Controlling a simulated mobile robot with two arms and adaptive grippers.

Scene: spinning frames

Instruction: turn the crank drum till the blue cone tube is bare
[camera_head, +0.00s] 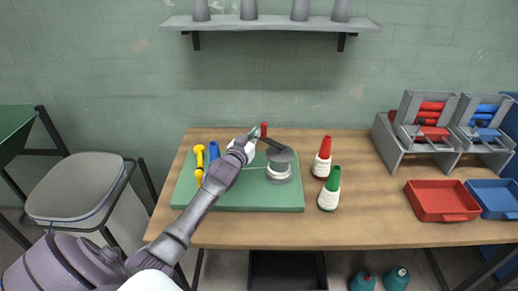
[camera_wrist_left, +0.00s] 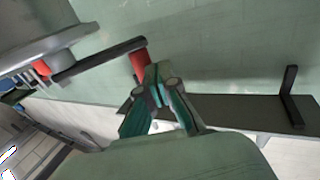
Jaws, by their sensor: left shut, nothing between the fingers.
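The crank drum (camera_head: 280,158) stands on a green board (camera_head: 250,198), with a grey top and white thread wound below it. Its dark crank arm ends in a red handle (camera_head: 264,129). In the left wrist view the drum fills the upper left, and the red handle (camera_wrist_left: 139,61) is at the arm's end. My left gripper (camera_head: 256,131) is shut and empty, its tips (camera_wrist_left: 157,72) beside the handle; I cannot tell if they touch. The blue cone tube (camera_head: 213,150) stands behind a yellow piece (camera_head: 199,161) at the board's left, partly hidden by my arm. My right gripper is out of view.
A red-topped cone (camera_head: 322,158) and a green-topped cone (camera_head: 330,188), both with white thread, stand right of the board. A red tray (camera_head: 441,201), a blue tray (camera_head: 493,198) and grey racks (camera_head: 401,143) are farther right. A shelf (camera_head: 270,23) hangs above. The table's middle right is clear.

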